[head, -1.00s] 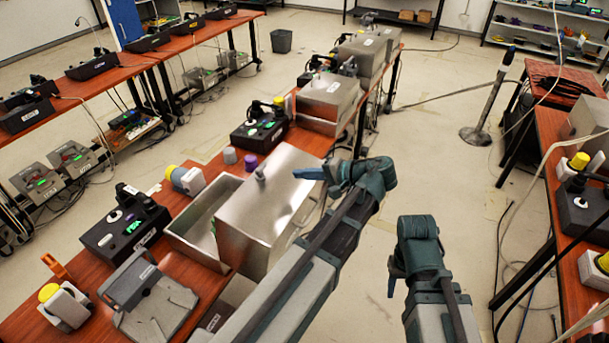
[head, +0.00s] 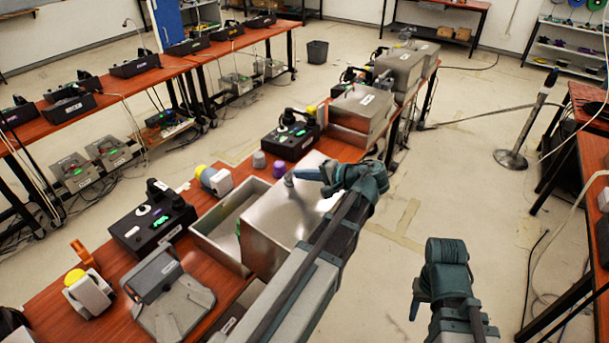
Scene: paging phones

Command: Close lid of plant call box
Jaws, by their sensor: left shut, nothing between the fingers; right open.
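The plant call box (head: 205,238) is a silver metal box on the wooden bench left of centre, its open interior facing up. Its broad shiny lid (head: 270,232) stands raised on the right side of the opening, with a small grey knob-like part (head: 289,180) at its top edge. My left gripper (head: 301,174) is shut and empty, its blue-grey fingers pointing left at the lid's upper edge, close to that part; I cannot tell if they touch. My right gripper (head: 415,303) is open and empty, hanging over the floor to the right of the bench.
A black phone unit (head: 150,218) and a grey folded-open device (head: 165,295) stand left of the box. A purple knob (head: 278,168), another black phone (head: 290,138) and a closed metal box (head: 360,105) stand behind it. Floor right of the bench is clear up to a metal post (head: 520,150).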

